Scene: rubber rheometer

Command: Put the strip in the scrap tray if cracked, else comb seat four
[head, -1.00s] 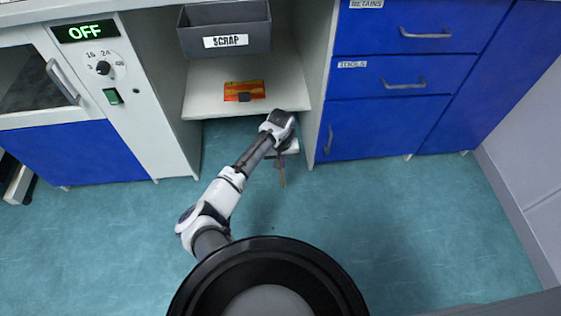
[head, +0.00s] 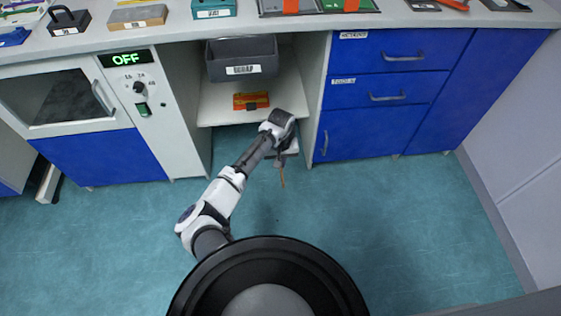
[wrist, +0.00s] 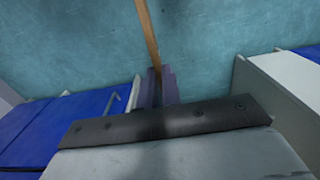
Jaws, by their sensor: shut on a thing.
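My gripper (head: 281,162) is shut on a thin brown strip (head: 282,179), which hangs down over the floor in front of the open shelf bay. In the wrist view the strip (wrist: 148,38) extends away from between the dark fingers of my gripper (wrist: 156,85). Whether the strip is cracked I cannot tell. The scrap tray (head: 242,69), a dark grey open bin with a white label, sits under the counter, above and left of my gripper in the head view. I cannot make out the seat comb.
An orange box (head: 251,101) lies on the white shelf (head: 219,114) below the tray. The oven (head: 70,100), display OFF, stands left; blue drawers (head: 391,90) stand right. Several items lie on the countertop (head: 183,30). The teal floor (head: 400,220) is clear in front.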

